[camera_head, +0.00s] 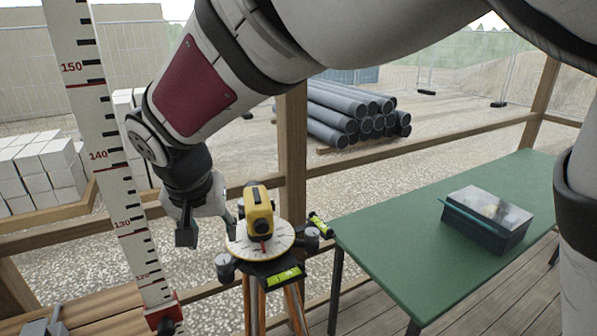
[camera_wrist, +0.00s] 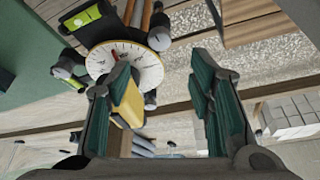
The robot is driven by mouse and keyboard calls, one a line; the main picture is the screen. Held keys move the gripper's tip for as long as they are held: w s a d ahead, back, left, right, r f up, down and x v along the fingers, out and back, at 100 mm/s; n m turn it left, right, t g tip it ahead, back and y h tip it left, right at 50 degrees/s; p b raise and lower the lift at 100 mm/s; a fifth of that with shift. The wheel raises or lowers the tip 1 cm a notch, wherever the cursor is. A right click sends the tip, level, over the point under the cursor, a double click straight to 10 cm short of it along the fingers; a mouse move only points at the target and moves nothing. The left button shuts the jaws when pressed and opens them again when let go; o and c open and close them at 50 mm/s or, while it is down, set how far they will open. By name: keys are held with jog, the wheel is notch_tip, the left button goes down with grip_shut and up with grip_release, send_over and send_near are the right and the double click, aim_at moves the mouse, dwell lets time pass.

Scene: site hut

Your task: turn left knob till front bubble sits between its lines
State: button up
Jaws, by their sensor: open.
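A yellow levelling instrument (camera_head: 259,212) sits on a white graduated disc (camera_head: 240,247) on a wooden tripod. The left knob (camera_head: 225,266), dark with a pale top, is at the disc's lower left; it shows in the wrist view (camera_wrist: 160,38) too. The front vial (camera_head: 283,275) is bright green-yellow on the dark plate's near edge, also in the wrist view (camera_wrist: 80,17); its bubble is too small to place against the lines. My gripper (camera_head: 208,226) is open and empty, left of the instrument, above and behind the left knob, apart from it.
A right knob (camera_head: 312,238) and a second vial (camera_head: 320,225) sit at the plate's right. A striped staff (camera_head: 112,160) stands left of my gripper. A green table (camera_head: 400,240) with a clear-lidded box (camera_head: 487,218) is at right. A wooden post (camera_head: 292,150) rises behind the instrument.

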aim_at(223, 259)
jog(key=p+x, duration=0.1)
jog(key=x, duration=1)
jog(key=shift+r, duration=0.1)
jog(key=c, duration=1.1)
